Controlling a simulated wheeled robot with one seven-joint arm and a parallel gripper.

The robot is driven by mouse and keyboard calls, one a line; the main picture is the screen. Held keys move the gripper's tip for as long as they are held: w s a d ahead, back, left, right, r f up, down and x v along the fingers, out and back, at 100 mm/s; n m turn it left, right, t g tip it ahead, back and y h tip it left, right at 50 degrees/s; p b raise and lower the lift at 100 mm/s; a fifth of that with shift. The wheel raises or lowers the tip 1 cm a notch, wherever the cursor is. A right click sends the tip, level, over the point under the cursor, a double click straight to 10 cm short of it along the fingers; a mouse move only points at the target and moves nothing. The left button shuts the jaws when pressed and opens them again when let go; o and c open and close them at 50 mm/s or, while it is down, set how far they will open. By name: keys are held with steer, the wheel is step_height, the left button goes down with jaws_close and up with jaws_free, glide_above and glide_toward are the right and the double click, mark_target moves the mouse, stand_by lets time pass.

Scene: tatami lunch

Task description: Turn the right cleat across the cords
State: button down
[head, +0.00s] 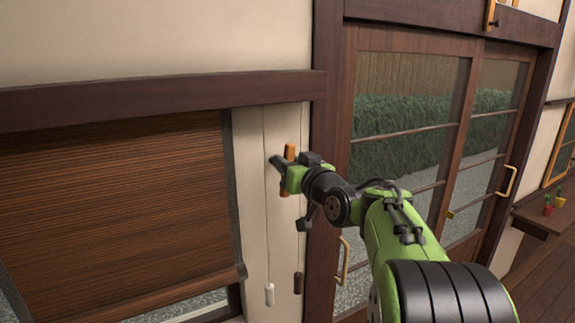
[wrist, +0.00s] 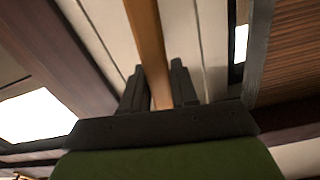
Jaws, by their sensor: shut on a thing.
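The right cleat (head: 289,152) is an orange-brown wooden bar on the pale wall panel left of the dark post. It stands nearly upright, roughly in line with the cords. My gripper (head: 283,174) is shut on its middle; the ends show above and below. In the wrist view the cleat (wrist: 146,42) runs between the two dark fingers (wrist: 158,88). Thin cords (head: 265,220) hang down the panel, one ending in a white pull (head: 269,294), one in a brown pull (head: 298,283). My gripper hides the cleat's mount and part of the cords.
A brown woven blind (head: 115,205) hangs over the window at left. A dark wooden post (head: 324,100) and sliding glass doors (head: 400,130) with brass handles stand at right. A shelf (head: 548,222) with small pots is at far right.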

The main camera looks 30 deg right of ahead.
steer(key=m, duration=0.4)
steer(key=shift+d+f+b, duration=0.15)
steer(key=shift+d+b, duration=0.2)
steer(key=shift+d+f+m+p, duration=0.15)
steer(key=shift+f+m+p, duration=0.1)
steer(key=shift+m, duration=1.8)
steer(key=shift+d+f+m+p, duration=0.15)
steer(key=shift+f+m+p, duration=0.15)
steer(key=shift+m, duration=1.8)
steer(key=shift+d+f+m+p, duration=0.15)
steer(key=shift+f+m+p, duration=0.1)
steer(key=shift+m, duration=1.8)
steer(key=c, duration=1)
jaws_free()
steer(key=shift+o, duration=0.2)
